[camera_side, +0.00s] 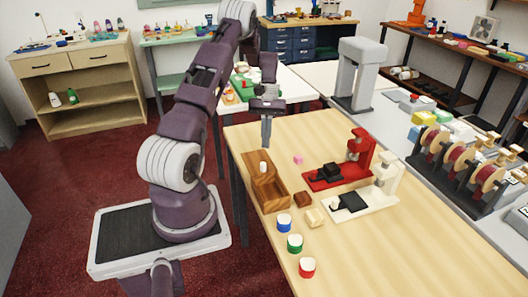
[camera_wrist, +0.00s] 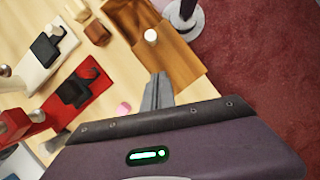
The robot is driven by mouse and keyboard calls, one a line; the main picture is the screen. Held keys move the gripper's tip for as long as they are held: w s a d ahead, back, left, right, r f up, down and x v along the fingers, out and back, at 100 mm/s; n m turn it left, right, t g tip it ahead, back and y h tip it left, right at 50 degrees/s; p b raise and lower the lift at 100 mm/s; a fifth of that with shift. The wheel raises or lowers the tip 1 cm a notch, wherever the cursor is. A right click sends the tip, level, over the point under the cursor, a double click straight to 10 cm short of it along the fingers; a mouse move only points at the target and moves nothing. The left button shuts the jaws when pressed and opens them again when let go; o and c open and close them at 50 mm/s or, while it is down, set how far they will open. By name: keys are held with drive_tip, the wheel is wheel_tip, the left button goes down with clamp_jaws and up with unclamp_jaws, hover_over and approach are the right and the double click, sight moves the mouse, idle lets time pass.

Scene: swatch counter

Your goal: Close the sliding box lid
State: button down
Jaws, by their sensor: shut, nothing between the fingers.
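The wooden box (camera_side: 276,206) stands near the left edge of the light wood table, and its near part looks open in the side view. A white knob (camera_side: 263,168) stands upright toward the box's far end; how far the lid reaches is hard to tell. The box (camera_wrist: 182,62) and the knob (camera_wrist: 151,36) also show in the wrist view. My gripper (camera_side: 266,143) points down with its fingers shut and empty, above and just beyond the box's far end. In the wrist view, the fingertips (camera_wrist: 158,88) appear beside the box, apart from the knob.
A small brown block (camera_side: 303,199) and a cream block (camera_side: 315,217) lie right of the box. Blue (camera_side: 284,222), green (camera_side: 295,242) and red (camera_side: 307,266) round pots stand nearer. A pink cube (camera_side: 298,159), a red stand (camera_side: 350,172) and a white stand (camera_side: 372,200) are farther right.

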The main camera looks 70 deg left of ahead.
sight(265, 161)
drive_tip(key=shift+x, duration=1.05)
drive_tip(key=shift+s+d+r, duration=0.1)
drive_tip(key=shift+s+d, duration=0.2)
drive_tip(key=shift+d, duration=0.3)
drive_tip(key=shift+s+d+r, duration=0.1)
drive_tip(key=shift+s+d, duration=0.2)
drive_tip(key=shift+d, duration=0.35)
drive_tip(key=shift+s+d, duration=0.25)
drive_tip(key=shift+d, duration=0.25)
drive_tip(key=d, duration=1.1)
drive_tip(key=shift+d, duration=0.4)
drive_tip(key=shift+s, duration=0.1)
